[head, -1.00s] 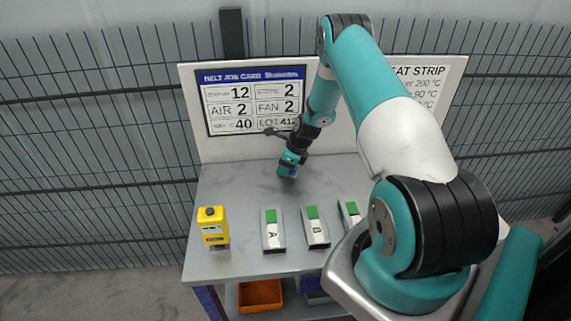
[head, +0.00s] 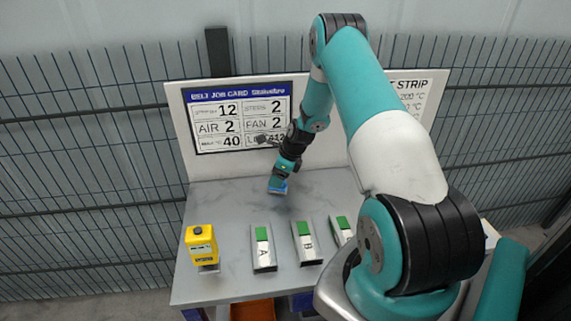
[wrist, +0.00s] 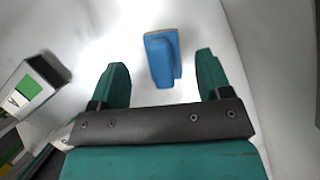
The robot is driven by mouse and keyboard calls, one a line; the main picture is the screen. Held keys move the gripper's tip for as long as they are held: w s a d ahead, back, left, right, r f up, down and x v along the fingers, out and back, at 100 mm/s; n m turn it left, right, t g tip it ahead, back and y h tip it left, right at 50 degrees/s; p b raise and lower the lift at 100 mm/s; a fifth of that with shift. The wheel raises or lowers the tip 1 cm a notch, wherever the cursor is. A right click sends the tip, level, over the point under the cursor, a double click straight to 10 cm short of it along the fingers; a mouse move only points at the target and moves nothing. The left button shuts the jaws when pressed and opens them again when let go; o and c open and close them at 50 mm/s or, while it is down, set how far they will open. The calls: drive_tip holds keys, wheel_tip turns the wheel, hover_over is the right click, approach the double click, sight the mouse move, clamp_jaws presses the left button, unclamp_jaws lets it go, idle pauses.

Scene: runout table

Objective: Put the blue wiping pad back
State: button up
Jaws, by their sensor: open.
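The blue wiping pad (wrist: 162,58) lies on the grey table top in the wrist view, ahead of and between my two teal fingers. It has a raised grip along its length. In the head view a bit of the blue pad (head: 278,190) shows just under my gripper (head: 279,182), on the back part of the table. In the wrist view my gripper (wrist: 160,85) is open, with clear space between each finger and the pad. Nothing is held.
Block A (head: 263,248), block B (head: 306,242) and a third green-topped block (head: 341,231) stand in a row towards the front. A yellow device (head: 201,247) stands at the left. The job card board (head: 240,115) rises behind. An orange bin (head: 253,309) is below the table.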

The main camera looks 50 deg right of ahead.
sight(287, 192)
drive_tip(key=b+v, duration=0.1)
drive_tip(key=v, duration=0.7)
drive_tip(key=s+a+r+n+y, duration=0.1)
drive_tip(key=a+r+n, duration=0.4)
drive_tip(key=a, duration=0.3)
drive_tip(key=s+a+r+n+g, duration=0.1)
drive_tip(key=a+r+n, duration=0.45)
drive_tip(key=a, duration=0.25)
drive_tip(key=s+a+r+n+y, duration=0.1)
drive_tip(key=a+r+n, duration=0.35)
drive_tip(key=a, duration=0.25)
drive_tip(key=s+a+r+n+g, duration=0.1)
drive_tip(key=s+a+r+n, duration=0.2)
drive_tip(key=s+a+n, duration=0.5)
drive_tip(key=s+a+r+n+g, duration=0.1)
drive_tip(key=s+a+r+n, duration=0.3)
drive_tip(key=s+a+n, duration=0.4)
drive_tip(key=s+n, duration=0.6)
drive_tip(key=shift+s+g, duration=0.2)
drive_tip(key=shift+g, duration=0.2)
